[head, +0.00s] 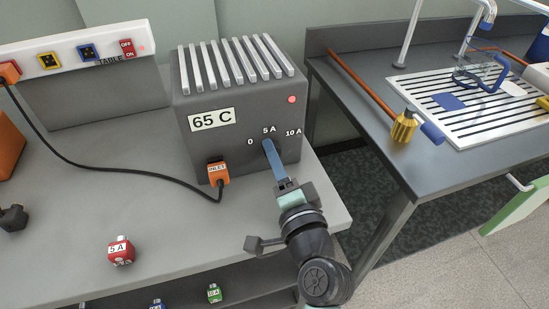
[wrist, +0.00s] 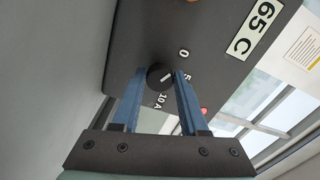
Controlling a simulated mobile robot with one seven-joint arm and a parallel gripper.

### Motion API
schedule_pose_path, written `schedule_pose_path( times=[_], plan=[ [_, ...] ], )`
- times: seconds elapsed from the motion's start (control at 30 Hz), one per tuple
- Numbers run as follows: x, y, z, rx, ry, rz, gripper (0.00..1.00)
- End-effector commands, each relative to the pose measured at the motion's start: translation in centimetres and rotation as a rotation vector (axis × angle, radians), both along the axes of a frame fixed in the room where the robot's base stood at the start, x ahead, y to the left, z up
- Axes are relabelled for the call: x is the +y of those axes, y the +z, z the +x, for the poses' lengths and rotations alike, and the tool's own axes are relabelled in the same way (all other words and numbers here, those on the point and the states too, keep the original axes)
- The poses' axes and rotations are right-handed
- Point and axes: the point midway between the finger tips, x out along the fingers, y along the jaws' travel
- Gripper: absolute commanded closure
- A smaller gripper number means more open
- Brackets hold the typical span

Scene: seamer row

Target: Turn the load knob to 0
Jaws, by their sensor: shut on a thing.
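The load box (head: 235,115) is a dark grey ribbed unit on the bench, marked 0, 5 A and 10 A around its knob. The load knob (wrist: 158,78) is round and black with a white mark. The mark appears to lie toward the side between 0 and 5 A; its exact setting is hard to tell. My gripper (head: 268,147) reaches the box front with blue fingers that hide the knob in the head view. In the wrist view my gripper (wrist: 161,74) has a finger on each side of the knob and is shut on it. The 5 A label is partly hidden by a finger.
An orange inlet plug (head: 217,173) with a black cable sits left of the knob. A red 5 A plug (head: 121,250) stands on the bench (head: 75,190). A power strip (head: 75,52) is behind. A sink counter (head: 365,95) is right, across a gap.

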Motion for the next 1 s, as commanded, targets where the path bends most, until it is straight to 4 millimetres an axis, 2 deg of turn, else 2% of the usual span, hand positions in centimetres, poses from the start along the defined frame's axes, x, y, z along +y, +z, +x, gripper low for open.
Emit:
schedule_pose_path(
  times=[0.13,0.17,0.3,0.67,0.77,1.0],
  plan=[
    [0.0,-0.1,0.0,0.002,-0.001,-0.004,1.0],
    [0.0,-0.1,0.0,0.002,-0.001,-0.004,0.51],
    [0.0,-0.1,0.0,0.002,-0.001,-0.002,0.27],
    [-0.2,-0.1,-0.4,0.001,-0.001,0.001,0.27],
    [-0.5,-0.1,-1.4,0.002,-0.002,0.001,0.27],
    [-2.0,-0.3,-6.0,0.004,-0.003,0.0,0.27]
  ],
)
